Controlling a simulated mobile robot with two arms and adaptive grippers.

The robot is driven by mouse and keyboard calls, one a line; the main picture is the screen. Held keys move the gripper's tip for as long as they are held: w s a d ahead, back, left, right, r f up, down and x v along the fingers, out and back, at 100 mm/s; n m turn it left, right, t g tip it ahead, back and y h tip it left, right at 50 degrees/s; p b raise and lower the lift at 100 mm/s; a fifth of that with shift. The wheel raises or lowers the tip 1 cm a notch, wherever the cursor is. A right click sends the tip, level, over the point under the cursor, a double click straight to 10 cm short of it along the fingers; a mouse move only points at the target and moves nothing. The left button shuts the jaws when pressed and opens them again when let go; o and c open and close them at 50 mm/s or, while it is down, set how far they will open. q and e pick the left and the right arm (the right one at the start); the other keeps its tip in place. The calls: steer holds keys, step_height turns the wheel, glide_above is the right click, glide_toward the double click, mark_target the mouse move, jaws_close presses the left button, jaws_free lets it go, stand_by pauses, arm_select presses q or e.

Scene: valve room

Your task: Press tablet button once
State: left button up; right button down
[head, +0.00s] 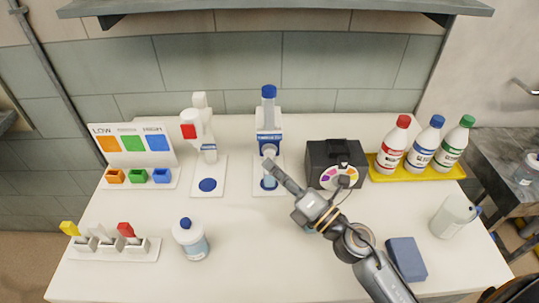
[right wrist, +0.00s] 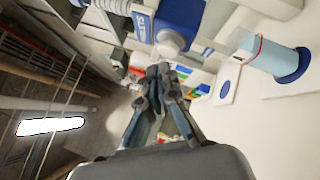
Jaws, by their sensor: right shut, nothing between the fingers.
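A white dispenser with a blue front (head: 269,120) and blue top stands at the middle back of the table. A clear vial with pale blue liquid (head: 269,181) stands on a blue disc on its base, partly hidden by my gripper; it also shows in the right wrist view (right wrist: 275,58). My right gripper (head: 268,164) is shut and empty, its tips just in front of the dispenser. In the right wrist view, the gripper tips (right wrist: 159,72) are close to a round white knob (right wrist: 172,42) on the blue front; I cannot tell whether they touch. My left gripper is out of view.
A white dispenser with a red part (head: 189,131) stands left. A black box with a colour wheel (head: 336,163) is right of my gripper. Capped bottles stand on a yellow tray (head: 414,174). A blue-capped jar (head: 191,241) stands front left; a blue block (head: 406,259) lies front right.

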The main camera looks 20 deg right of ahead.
steer(key=shift+s+f, duration=0.1)
steer(key=s, duration=0.2)
steer(key=s+a, duration=0.1)
steer(key=s, duration=0.1)
steer(key=shift+s+a+b, duration=0.2)
steer(key=shift+s+b, duration=0.15)
stand_by(0.8)
